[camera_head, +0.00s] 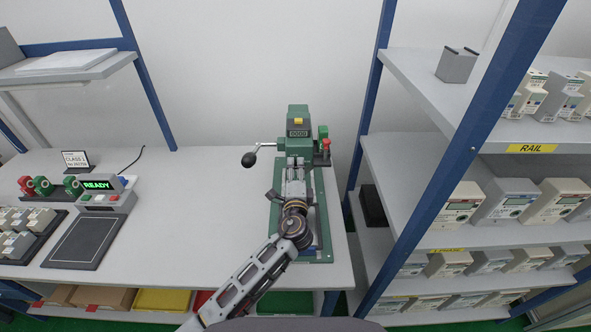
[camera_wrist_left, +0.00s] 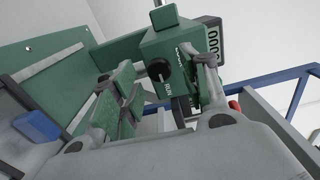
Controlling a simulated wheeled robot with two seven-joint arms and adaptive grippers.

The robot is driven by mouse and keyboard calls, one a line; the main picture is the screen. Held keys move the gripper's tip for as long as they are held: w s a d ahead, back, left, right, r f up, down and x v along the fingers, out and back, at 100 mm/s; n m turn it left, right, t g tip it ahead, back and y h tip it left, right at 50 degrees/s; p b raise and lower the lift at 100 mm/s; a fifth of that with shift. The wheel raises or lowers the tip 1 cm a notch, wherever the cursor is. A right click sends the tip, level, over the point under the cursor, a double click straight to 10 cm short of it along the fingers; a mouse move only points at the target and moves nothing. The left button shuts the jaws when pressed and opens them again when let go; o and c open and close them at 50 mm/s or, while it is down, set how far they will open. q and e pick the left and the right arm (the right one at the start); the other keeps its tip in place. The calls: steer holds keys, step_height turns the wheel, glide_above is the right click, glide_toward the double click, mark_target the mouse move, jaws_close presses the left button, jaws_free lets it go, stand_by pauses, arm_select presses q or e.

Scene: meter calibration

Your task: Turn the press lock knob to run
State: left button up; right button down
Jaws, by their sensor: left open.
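The green press (camera_head: 298,143) stands on the right part of the table, with a counter and a yellow part at its top. The press lock knob (camera_wrist_left: 160,71) is a small round black knob on the green press head (camera_wrist_left: 177,47) in the left wrist view. A white RUN label (camera_wrist_left: 168,87) sits just below it. I cannot tell its setting clearly. My left gripper (camera_head: 295,179) is in front of the press, below its head. It is open, and its fingers reach toward the head; contact with the knob cannot be told. In the head view the knob is hidden.
A lever with a black ball (camera_head: 249,160) sticks out left of the press. Red and green parts (camera_head: 323,145) stand at its right. A blue-posted shelf (camera_head: 430,180) with meters is close on the right. The table (camera_head: 185,190) is clear left of the press, up to the READY box (camera_head: 103,196).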

arm_select(q)
steer(key=s, duration=1.1)
steer(key=shift+f, duration=0.1)
stand_by(0.6)
